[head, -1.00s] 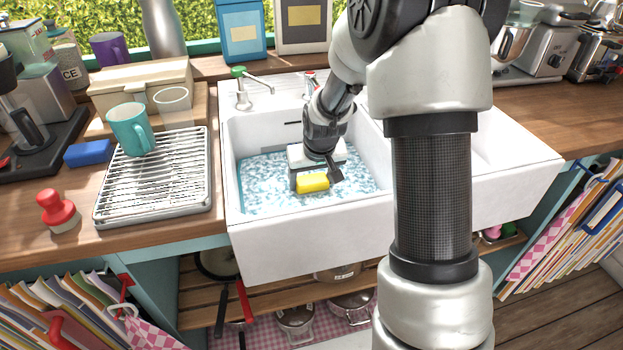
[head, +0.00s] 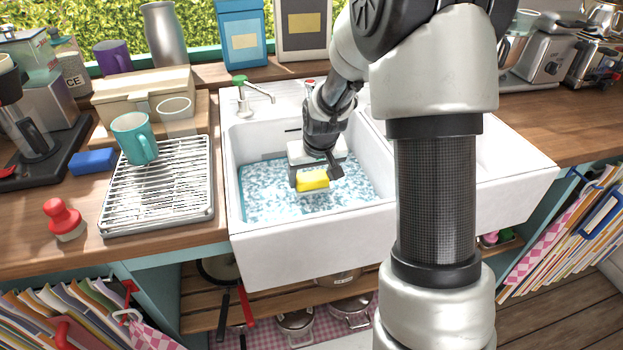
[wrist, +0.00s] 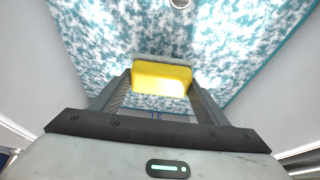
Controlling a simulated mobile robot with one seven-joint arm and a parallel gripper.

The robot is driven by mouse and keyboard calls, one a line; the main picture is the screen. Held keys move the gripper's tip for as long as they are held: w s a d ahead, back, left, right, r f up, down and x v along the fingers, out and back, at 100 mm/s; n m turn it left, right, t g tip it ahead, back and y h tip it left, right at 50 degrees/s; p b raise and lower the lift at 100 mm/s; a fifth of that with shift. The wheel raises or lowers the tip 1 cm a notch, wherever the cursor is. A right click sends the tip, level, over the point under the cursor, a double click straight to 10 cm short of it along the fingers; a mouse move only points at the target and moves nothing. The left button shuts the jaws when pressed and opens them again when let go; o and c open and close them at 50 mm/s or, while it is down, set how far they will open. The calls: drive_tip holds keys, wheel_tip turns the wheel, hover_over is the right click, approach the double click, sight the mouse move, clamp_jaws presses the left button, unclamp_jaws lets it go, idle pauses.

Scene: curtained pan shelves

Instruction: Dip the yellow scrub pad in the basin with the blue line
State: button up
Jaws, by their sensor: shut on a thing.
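The yellow scrub pad (head: 313,181) is held in my gripper (head: 316,179), inside the left basin (head: 310,220) of the white sink. My gripper is shut on it. In the wrist view the yellow pad (wrist: 162,78) sits between the two fingers, with a grey strip along its top edge. The blue and white mottled water (head: 268,195) lies below and around it. I cannot tell whether the pad touches the water. A blue line (wrist: 272,62) runs along the edge of the water at the right in the wrist view.
A green-handled tap (head: 252,88) stands behind the basin. To the left are a wire rack (head: 160,190), a teal mug (head: 134,138), a blue block (head: 93,161) and a red-handled stamp (head: 64,218). The basin walls surround my gripper closely. My arm hides much of the right basin.

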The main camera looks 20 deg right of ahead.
wheel_tip(320, 180, up, 16)
drive_tip(key=p, duration=1)
drive_tip(key=shift+r, duration=0.2)
drive_tip(key=shift+d, duration=0.15)
idle(0.7)
